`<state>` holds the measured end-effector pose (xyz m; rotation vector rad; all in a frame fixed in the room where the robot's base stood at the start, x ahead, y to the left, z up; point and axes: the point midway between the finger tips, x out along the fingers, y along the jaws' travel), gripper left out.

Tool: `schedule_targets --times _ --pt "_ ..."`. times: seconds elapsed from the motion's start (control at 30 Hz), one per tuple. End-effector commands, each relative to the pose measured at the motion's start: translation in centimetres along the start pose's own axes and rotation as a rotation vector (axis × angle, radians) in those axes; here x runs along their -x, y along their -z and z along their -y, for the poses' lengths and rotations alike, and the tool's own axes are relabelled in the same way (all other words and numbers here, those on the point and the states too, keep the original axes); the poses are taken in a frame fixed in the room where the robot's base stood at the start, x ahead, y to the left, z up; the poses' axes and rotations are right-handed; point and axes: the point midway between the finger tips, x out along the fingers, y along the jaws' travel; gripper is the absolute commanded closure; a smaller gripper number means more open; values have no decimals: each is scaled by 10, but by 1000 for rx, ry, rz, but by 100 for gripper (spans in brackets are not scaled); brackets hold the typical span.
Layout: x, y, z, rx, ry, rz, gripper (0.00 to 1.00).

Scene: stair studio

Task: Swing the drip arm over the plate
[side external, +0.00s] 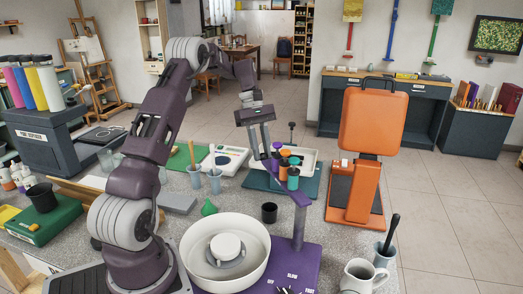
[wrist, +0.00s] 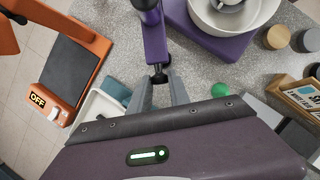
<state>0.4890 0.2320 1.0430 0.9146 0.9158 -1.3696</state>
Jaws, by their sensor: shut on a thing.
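The drip arm (side external: 288,191) is a purple bar on an upright purple post (side external: 299,228) beside a white bowl. It points toward the back, away from the bowl, and also shows in the wrist view (wrist: 154,38). The plate (side external: 226,246) is a pale round piece in the middle of the white bowl (side external: 190,248), partly cut off in the wrist view. My gripper (wrist: 160,84) is shut on the dark knob (wrist: 158,76) at the drip arm's free end. In the side view my gripper (side external: 262,150) is at that end, and the grip is small.
An orange press (side external: 372,123) stands right of the drip arm; its sign reads OFF in the wrist view. Orange, purple and teal bottles (side external: 293,178) stand close behind the arm, near a white tray (side external: 308,155).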

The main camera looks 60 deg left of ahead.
Motion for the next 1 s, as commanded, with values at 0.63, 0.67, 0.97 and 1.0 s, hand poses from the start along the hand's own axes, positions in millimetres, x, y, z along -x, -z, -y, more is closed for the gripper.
schedule_targets --times 0.63,0.67,0.97,1.0 --pt "1 0 6 24 -11 1 100" --pt "1 0 8 33 -15 1 100" --pt "0 -3 55 217 -89 2 100" --pt "0 -5 63 250 -104 2 100"
